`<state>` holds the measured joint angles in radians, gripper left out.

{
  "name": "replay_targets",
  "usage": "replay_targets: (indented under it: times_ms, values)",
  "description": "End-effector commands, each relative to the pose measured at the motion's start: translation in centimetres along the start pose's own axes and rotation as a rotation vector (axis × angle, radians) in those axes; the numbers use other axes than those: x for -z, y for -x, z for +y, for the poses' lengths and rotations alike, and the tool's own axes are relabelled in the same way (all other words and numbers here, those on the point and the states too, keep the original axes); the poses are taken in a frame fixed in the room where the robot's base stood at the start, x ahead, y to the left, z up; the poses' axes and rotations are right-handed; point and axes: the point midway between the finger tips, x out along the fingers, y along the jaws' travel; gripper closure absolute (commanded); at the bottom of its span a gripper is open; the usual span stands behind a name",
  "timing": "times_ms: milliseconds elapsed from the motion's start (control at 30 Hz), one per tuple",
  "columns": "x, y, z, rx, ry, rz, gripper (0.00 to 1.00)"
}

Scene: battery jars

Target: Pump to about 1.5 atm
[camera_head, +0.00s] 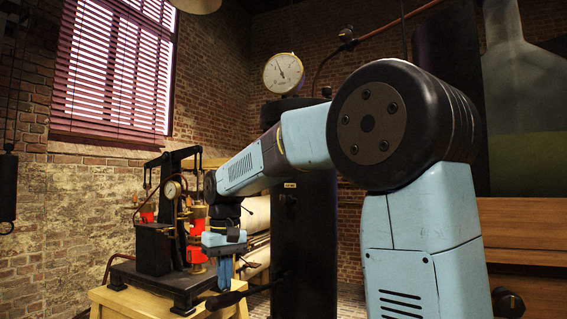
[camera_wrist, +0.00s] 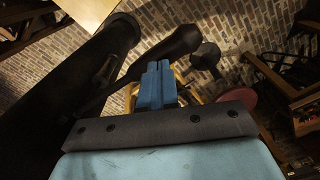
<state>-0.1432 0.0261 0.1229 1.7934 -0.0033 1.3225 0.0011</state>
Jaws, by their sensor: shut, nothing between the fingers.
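The pump apparatus (camera_head: 155,250), with a black frame and red cylinders, stands on a pale wooden table at the left in the head view.
A smaller gauge (camera_head: 173,189) sits on the apparatus, partly beside my arm. A tall black tank (camera_head: 305,245) stands behind my arm. Wooden shelving (camera_head: 525,235) and a large glass vessel (camera_head: 525,95) stand at the right. The pale table (camera_head: 120,303) carries the apparatus.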

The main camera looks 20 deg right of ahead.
Motion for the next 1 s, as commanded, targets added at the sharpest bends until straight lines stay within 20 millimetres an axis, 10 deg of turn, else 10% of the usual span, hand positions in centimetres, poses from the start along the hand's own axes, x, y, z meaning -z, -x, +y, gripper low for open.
replay_targets:
  times_ms: [567,1000]
  values:
    - [0.0,0.8,0.0,0.0,0.0,-0.001,1.0]
    - [-0.1,-4.5,0.0,0.0,-0.001,-0.003,1.0]
